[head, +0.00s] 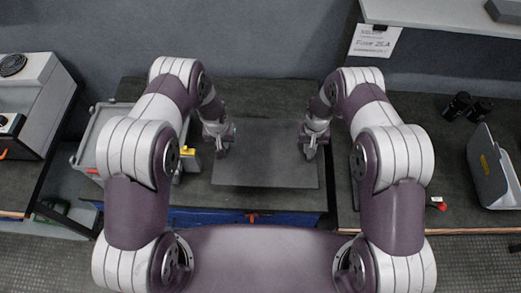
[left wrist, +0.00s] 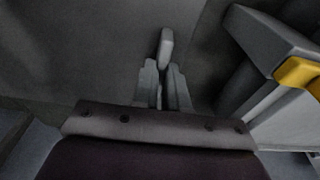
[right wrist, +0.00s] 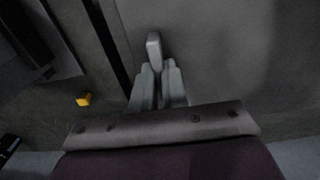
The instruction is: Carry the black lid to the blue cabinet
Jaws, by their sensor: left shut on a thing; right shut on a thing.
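The black lid (head: 265,160) is a flat dark panel in the middle of the head view, level over a dark top. The blue cabinet (head: 285,219) shows as a blue front below that top, partly hidden by my body. My left gripper (head: 222,148) is shut on a grey upright grip at the lid's left side, also seen in the left wrist view (left wrist: 165,48). My right gripper (head: 311,150) is shut on a matching grip at the right side, seen in the right wrist view (right wrist: 153,48). I cannot tell whether the lid touches the top.
A grey cart (head: 92,135) stands close on the left, with a yellow part (head: 192,155) by my left gripper. A right-hand bench holds dark cylinders (head: 459,105), a grey case (head: 495,170) and a small red item (head: 438,204). A shelf (head: 450,15) overhangs at upper right.

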